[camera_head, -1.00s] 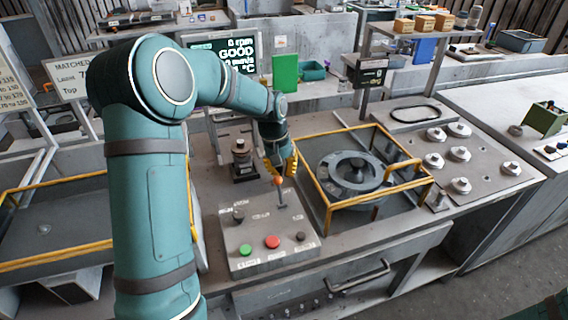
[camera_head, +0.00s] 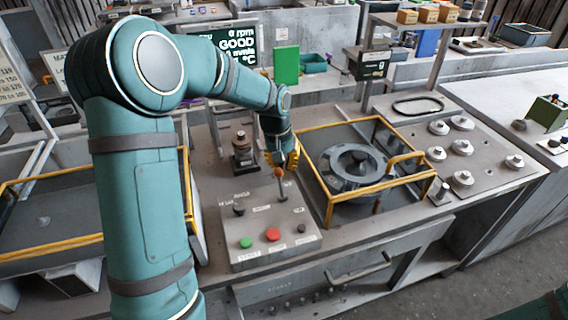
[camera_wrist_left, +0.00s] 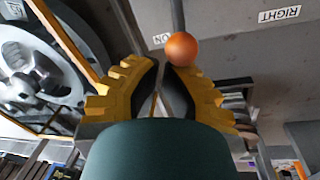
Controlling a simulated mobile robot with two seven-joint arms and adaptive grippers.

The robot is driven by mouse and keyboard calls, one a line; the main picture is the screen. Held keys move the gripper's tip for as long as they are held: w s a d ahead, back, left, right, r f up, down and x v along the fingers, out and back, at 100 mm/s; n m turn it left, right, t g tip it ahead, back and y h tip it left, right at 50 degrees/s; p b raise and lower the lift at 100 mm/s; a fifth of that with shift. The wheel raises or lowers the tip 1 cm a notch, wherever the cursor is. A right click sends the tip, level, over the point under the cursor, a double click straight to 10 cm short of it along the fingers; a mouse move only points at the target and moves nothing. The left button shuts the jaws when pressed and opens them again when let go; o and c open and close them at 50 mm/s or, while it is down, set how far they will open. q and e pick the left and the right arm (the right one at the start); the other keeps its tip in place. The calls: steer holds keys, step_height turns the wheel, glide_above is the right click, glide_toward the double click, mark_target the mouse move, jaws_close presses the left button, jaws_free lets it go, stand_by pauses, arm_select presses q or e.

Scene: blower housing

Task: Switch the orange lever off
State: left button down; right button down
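The orange lever (camera_head: 282,186) stands on the sloped grey control box, its round orange knob at the top. The knob (camera_wrist_left: 182,49) also shows in the left wrist view, just beyond the fingertips and slightly right of their middle. An "ON" label (camera_wrist_left: 161,40) lies beside the lever's shaft. My left gripper (camera_head: 282,164), with yellow fingers, is right behind the knob in the head view. In the left wrist view its fingertips (camera_wrist_left: 162,68) are nearly together with nothing between them. I cannot tell whether a fingertip touches the knob. My right gripper is out of view.
The control box (camera_head: 247,262) also carries a green button (camera_head: 246,243), a red button (camera_head: 272,235) and dark knobs. A yellow guard frame (camera_head: 327,190) surrounds the round housing (camera_head: 356,168) to the right. A dark post-like part (camera_head: 242,152) stands left of the gripper.

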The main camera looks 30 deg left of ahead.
arm_select(q)
steer(key=shift+s+d+r+t+y+b, duration=0.15)
steer(key=shift+s+d+t+y+b, duration=0.05)
steer(key=shift+d+t+y+b, duration=0.1)
steer(key=shift+s+d+r+t+y+b, duration=0.4)
steer(key=shift+s+d+t+y+b, duration=0.1)
steer(key=shift+y+b, duration=0.15)
steer(key=shift+s+d+r+b, duration=0.15)
steer(key=shift+s+d+r, duration=0.1)
steer(key=shift+s+d, duration=0.25)
steer(key=shift+s+d+r+b, duration=0.2)
steer(key=shift+s+d, duration=0.15)
steer(key=shift+d, duration=0.2)
steer(key=shift+s+d, duration=0.65)
steer(key=shift+d, duration=0.05)
steer(key=shift+w+a+r, duration=0.1)
steer(key=shift+r, duration=0.05)
steer(key=shift+r+p, duration=0.4)
steer(key=shift+r, duration=0.3)
